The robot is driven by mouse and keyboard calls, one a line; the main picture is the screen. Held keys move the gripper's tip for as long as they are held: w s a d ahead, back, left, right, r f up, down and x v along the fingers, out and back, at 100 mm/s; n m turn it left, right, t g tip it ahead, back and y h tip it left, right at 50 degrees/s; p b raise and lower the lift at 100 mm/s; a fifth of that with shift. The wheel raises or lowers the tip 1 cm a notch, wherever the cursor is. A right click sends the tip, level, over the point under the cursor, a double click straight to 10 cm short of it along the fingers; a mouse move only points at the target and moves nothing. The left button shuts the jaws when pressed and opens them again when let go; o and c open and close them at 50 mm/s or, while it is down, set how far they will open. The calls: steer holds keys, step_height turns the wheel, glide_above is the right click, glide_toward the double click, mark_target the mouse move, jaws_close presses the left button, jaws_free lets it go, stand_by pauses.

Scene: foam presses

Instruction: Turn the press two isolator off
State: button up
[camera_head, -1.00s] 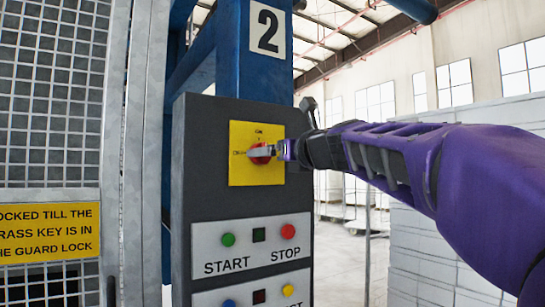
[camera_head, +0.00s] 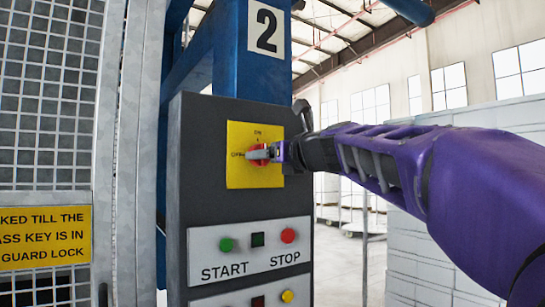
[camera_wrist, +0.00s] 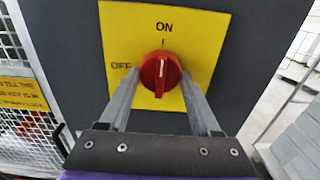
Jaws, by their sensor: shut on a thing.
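The press two isolator is a red rotary knob (camera_head: 258,157) on a yellow plate (camera_head: 240,176), on the dark panel under the number 2 sign (camera_head: 265,30). In the wrist view the knob (camera_wrist: 160,73) has its raised ridge upright, in line with the ON mark above it. OFF is printed to its left. My gripper (camera_wrist: 160,78) reaches in from the right in the head view, with one finger on each side of the knob. It is shut on the knob. In the head view the fingers (camera_head: 272,153) partly hide the knob.
Below are a green START button (camera_head: 226,245) and a red STOP button (camera_head: 288,236), with more buttons under them. A mesh guard (camera_head: 48,100) with a yellow notice (camera_head: 45,237) stands at left. Pale stacked blocks (camera_head: 440,190) stand at right behind my arm.

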steer(key=shift+c, duration=0.9)
steer(key=shift+n, duration=0.3)
steer(key=shift+w+d+r+n+b, duration=0.1)
steer(key=shift+n+b, duration=1.4)
steer(key=shift+n, duration=2.8)
steer(key=shift+r+n+b, duration=0.1)
steer(key=shift+n+b, duration=1.35)
steer(key=shift+n, duration=2.85)
